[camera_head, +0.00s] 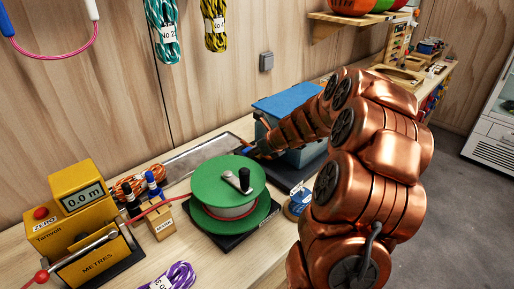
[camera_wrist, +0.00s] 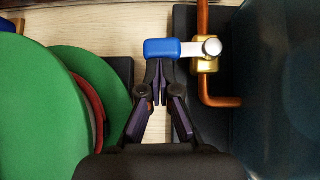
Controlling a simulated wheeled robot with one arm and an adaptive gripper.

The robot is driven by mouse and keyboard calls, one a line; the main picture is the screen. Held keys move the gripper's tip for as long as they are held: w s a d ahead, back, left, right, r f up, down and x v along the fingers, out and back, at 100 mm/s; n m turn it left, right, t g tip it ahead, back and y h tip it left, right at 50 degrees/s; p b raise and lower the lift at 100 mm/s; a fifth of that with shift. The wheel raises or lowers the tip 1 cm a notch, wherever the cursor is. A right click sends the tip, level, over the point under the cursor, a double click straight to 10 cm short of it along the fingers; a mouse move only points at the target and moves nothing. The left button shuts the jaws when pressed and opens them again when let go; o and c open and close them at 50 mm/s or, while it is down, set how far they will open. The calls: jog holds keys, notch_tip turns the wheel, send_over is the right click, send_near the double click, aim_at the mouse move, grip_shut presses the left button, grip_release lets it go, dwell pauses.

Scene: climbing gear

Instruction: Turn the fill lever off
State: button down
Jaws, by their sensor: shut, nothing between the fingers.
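The fill lever (camera_wrist: 172,48) has a blue grip and a pale metal arm. It points left in the wrist view from a brass valve (camera_wrist: 207,66) on a copper pipe (camera_wrist: 204,14), crosswise to the pipe's upright run. My gripper (camera_wrist: 158,72) is shut and empty, with its fingertips right at the blue grip's near side. I cannot tell whether they touch it. In the head view my gripper (camera_head: 262,149) reaches down beside the tank (camera_head: 302,148) with the blue lid, and a bit of the lever's blue grip (camera_head: 249,151) shows there. My arm hides part of the tank.
A green reel (camera_head: 226,184) on a dark base stands close left of my gripper, and its green discs fill the left of the wrist view. A grey tray (camera_head: 195,155) lies behind.

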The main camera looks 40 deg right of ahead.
jog(key=shift+w+a+m+h+p, duration=0.1)
jog(key=shift+a+m+h+p, duration=0.05)
jog(key=shift+m+h+p, duration=0.2)
dwell(0.5)
jog(key=s+d+r, duration=0.2)
jog(key=s+r, duration=0.5)
jog(key=s, duration=0.5)
jog(key=shift+d, duration=0.4)
